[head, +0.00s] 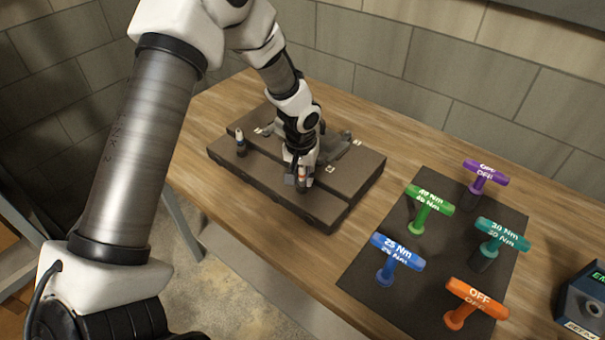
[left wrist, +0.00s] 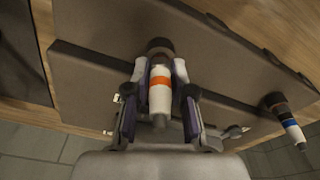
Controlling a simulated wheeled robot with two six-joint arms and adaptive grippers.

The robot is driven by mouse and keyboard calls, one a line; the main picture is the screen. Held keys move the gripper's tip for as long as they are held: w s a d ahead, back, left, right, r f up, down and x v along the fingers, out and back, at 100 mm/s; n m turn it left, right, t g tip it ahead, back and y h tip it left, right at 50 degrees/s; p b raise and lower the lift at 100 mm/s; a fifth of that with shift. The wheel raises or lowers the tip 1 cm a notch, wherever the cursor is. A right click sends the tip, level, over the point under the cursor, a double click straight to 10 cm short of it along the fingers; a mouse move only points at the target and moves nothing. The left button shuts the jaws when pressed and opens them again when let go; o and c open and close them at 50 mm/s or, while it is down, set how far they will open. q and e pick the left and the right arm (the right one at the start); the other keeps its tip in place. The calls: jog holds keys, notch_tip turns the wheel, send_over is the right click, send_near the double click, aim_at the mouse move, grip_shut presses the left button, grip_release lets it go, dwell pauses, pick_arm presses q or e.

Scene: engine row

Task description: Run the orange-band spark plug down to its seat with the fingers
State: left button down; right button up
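The orange-band spark plug (head: 302,173) stands in the front step of the dark engine block (head: 353,184), white body up with an orange band. It also shows in the left wrist view (left wrist: 160,98), its far end at a dark round socket in the block. My left gripper (head: 300,184) is down at the plug; in the left wrist view its fingers (left wrist: 160,68) lie on both sides of the plug and appear closed on it. How deep the plug sits is hidden. My right gripper is not in view.
A second plug with a blue band (head: 240,142) stands to the left on the block. Right of the block, a dark mat (head: 400,297) holds several T-handles, including a blue one (head: 397,252) and an orange one (head: 476,298). A dark box (head: 586,300) stands at the right edge.

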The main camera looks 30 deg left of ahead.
pick_arm(q)
jog(key=shift+r+m+p, duration=0.15)
jog(key=shift+m+p, duration=0.15)
jog(key=shift+p, duration=0.15)
jog(key=m+p, duration=0.2)
jog(key=shift+s+m+p, duration=0.1)
jog(key=shift+m+p, duration=0.3)
jog(key=shift+m+h+p, duration=0.3)
jog(key=shift+m+p, duration=0.45)
jog(key=shift+m, duration=0.25)
jog(key=shift+d+f+m, duration=0.1)
jog(key=shift+f+m, duration=0.1)
jog(key=shift+m, duration=0.6)
jog(key=shift+f+m+b, duration=0.2)
jog(key=shift+m+b, duration=0.3)
jog(key=shift+m, duration=0.3)
jog(key=m+b, duration=0.1)
jog(key=m, duration=0.2)
jog(key=m+h+b, duration=0.1)
jog(key=m+b, duration=0.1)
jog(key=m, duration=0.1)
jog(key=shift+f+g, duration=0.15)
jog(key=shift+g, duration=0.15)
jog(key=shift+d+r+m+b, duration=0.15)
jog(key=shift+m+b, duration=0.45)
jog(key=shift+m, duration=0.6)
jog(key=shift+s+r, duration=0.1)
jog(key=shift+r, duration=0.05)
